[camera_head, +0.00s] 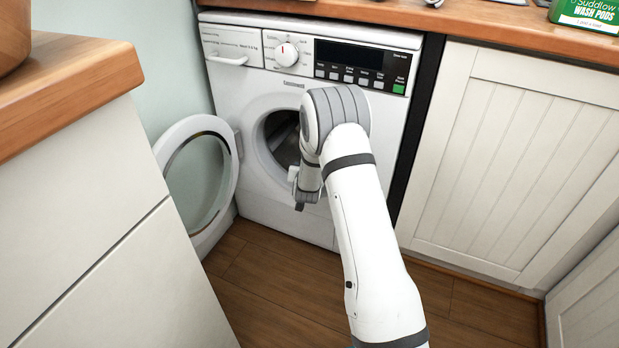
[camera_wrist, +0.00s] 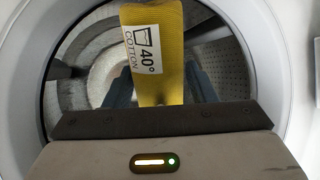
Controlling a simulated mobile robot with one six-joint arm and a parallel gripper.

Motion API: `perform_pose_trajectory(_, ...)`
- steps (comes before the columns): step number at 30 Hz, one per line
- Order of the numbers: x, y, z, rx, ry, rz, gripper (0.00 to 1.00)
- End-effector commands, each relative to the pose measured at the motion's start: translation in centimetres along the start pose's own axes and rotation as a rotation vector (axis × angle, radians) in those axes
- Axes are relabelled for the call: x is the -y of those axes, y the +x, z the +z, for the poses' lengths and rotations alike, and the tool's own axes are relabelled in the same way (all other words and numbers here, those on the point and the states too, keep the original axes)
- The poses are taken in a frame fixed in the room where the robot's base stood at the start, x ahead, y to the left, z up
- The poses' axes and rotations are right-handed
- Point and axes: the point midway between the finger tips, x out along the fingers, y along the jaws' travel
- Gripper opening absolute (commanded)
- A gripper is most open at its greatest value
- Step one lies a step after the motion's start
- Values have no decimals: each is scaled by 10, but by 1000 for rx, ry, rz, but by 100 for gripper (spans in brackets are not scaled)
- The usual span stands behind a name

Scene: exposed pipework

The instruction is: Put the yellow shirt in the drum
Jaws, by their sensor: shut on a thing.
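The yellow shirt (camera_wrist: 172,88) shows in the wrist view as a folded yellow cloth with a white "40° cotton" label. My gripper (camera_wrist: 163,95) is shut on it, with the fingers partly hidden behind the cloth. Behind the shirt is the drum (camera_wrist: 225,55), with perforated metal walls, inside the round opening. In the head view the drum opening (camera_head: 281,140) is partly covered by my arm, whose end is at the opening. The shirt and the fingertips are hidden in the head view. I cannot tell how deep the shirt is past the rim.
The washer door (camera_head: 231,165) stands open to the left. A white drawer unit (camera_head: 100,200) is close at the left, and a cupboard (camera_head: 510,150) stands right of the machine. A wooden worktop (camera_head: 460,20) runs above, with a green wash pods tub (camera_head: 588,14). The wooden floor (camera_head: 275,290) is clear.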

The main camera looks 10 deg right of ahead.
Motion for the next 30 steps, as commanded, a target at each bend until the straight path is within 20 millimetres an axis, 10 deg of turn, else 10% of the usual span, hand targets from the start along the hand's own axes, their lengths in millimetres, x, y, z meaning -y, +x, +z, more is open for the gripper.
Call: perform_pose_trajectory(30,9,118,-54,-2,0,1,23)
